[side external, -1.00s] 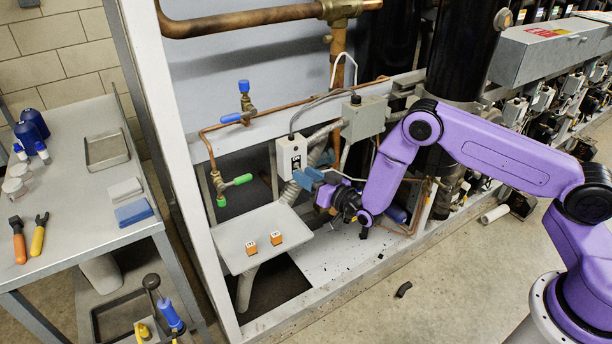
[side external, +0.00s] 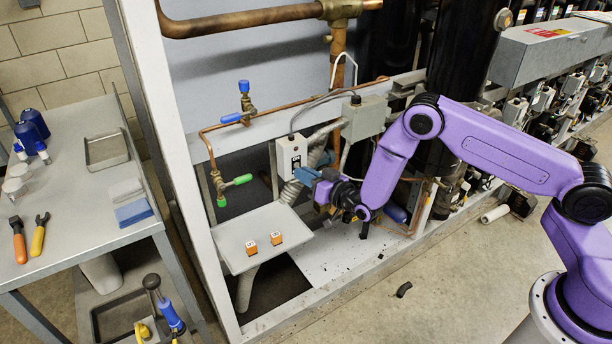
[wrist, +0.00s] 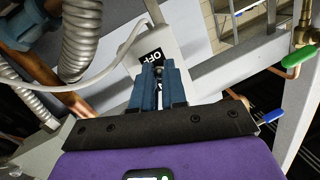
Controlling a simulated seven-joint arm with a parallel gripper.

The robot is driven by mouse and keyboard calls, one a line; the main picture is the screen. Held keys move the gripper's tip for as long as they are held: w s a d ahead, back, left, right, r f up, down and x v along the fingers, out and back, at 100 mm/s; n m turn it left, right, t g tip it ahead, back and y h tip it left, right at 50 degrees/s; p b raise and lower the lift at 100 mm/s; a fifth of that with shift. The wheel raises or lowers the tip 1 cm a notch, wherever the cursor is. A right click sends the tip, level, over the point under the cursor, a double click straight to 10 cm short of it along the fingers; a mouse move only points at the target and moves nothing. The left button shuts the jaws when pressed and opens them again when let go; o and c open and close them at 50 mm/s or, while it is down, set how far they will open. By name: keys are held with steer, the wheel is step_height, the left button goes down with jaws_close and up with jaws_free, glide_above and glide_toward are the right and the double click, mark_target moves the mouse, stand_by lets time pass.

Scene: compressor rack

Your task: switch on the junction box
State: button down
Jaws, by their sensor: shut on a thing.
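The junction box (side external: 290,152) is a small pale box with a dark switch plate on its front, mounted on the rack frame. In the wrist view its face (wrist: 158,40) carries a black label reading OFF (wrist: 151,56). My gripper (side external: 306,176) is at the lower front of the box. In the wrist view its blue fingers (wrist: 158,72) are close together just below the OFF label, shut on the switch lever. The fingers hide most of the lever and the lower part of the plate, so I cannot read the lever's position.
A larger grey box (side external: 364,118) and flexible conduit (wrist: 82,35) are close by. A green-handled valve (side external: 238,181) is left of the box. Below it, a grey tray (side external: 235,256) holds two orange blocks (side external: 264,242). A workbench (side external: 75,200) with tools stands at left.

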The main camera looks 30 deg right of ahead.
steer(key=shift+w+r+m+g+h, duration=0.2)
steer(key=shift+r+g, duration=0.3)
steer(key=shift+g, duration=0.9)
steer(key=shift+r+m+g+h, duration=0.15)
steer(key=shift+r+m+g, duration=0.3)
steer(key=shift+g, duration=0.95)
steer(key=shift+w+r+m+g+h, duration=0.15)
steer(key=shift+r+g, duration=0.45)
steer(key=shift+g, duration=0.8)
steer(key=c, duration=1.2)
jaws_free()
steer(key=shift+g, duration=0.3)
steer(key=shift+o, duration=0.2)
steer(key=v, duration=1.7)
steer(key=shift+s+r, duration=0.15)
steer(key=shift+s, duration=0.1)
